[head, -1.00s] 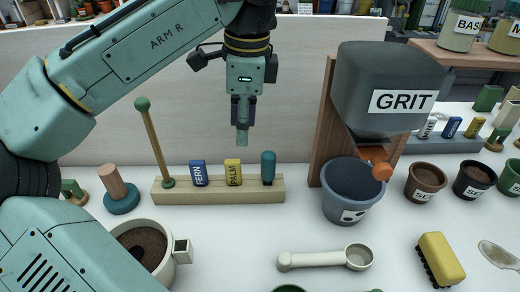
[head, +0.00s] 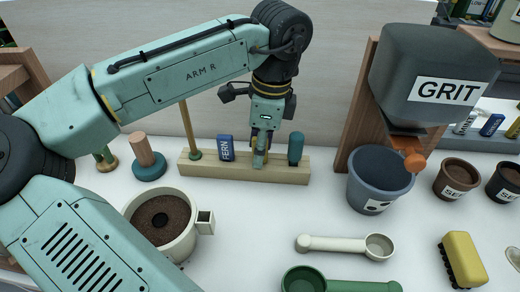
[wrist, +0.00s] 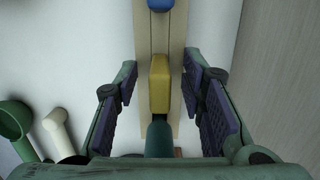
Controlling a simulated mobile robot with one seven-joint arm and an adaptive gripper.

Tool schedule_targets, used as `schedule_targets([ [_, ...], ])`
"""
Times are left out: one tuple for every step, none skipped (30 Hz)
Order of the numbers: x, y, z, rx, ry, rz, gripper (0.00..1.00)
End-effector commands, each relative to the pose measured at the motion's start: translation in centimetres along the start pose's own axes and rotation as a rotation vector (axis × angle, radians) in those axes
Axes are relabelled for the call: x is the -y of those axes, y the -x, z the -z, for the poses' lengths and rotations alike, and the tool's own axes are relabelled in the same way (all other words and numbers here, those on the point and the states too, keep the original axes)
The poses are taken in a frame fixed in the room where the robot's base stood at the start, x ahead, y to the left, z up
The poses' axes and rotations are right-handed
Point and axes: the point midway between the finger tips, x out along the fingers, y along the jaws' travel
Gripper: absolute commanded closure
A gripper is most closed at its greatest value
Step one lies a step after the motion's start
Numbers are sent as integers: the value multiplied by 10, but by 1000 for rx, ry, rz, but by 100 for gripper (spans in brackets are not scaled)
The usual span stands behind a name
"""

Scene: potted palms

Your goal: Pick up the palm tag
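The yellow palm tag (wrist: 160,84) stands upright in the wooden rack (head: 200,166). In the wrist view it lies between my two finger pads, with a gap on each side. My gripper (head: 260,157) is open and points down at the tag's slot. In the head view my fingers hide most of the tag, and its lettering cannot be read there. The blue fern tag (head: 226,148) stands to the left in the same rack. A teal-handled tool (head: 295,149) stands close on the right.
A pot of soil (head: 162,222), a blue-grey pot (head: 380,190) under the grit hopper (head: 432,75) and a white scoop (head: 335,245) stand around.

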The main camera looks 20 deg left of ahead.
Motion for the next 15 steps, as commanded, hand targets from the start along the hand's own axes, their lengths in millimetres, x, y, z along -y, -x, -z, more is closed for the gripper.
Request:
schedule_targets([
  [0,-1,0,1,0,0,63],
  [0,-2,0,1,0,0,63],
  [0,-2,0,0,0,0,63],
  [0,-2,0,0,0,0,63],
  [0,-2,0,0,0,0,63],
  [0,-2,0,0,0,0,63],
  [0,-2,0,0,0,0,64],
  [0,-1,0,0,0,0,66],
  [0,-1,0,0,0,0,69],
  [0,-1,0,0,0,0,71],
  [0,-1,0,0,0,0,73],
  [0,-1,0,0,0,0,75],
  [0,-1,0,0,0,0,77],
  [0,-1,0,0,0,0,79],
  [0,-1,0,0,0,1,82],
])
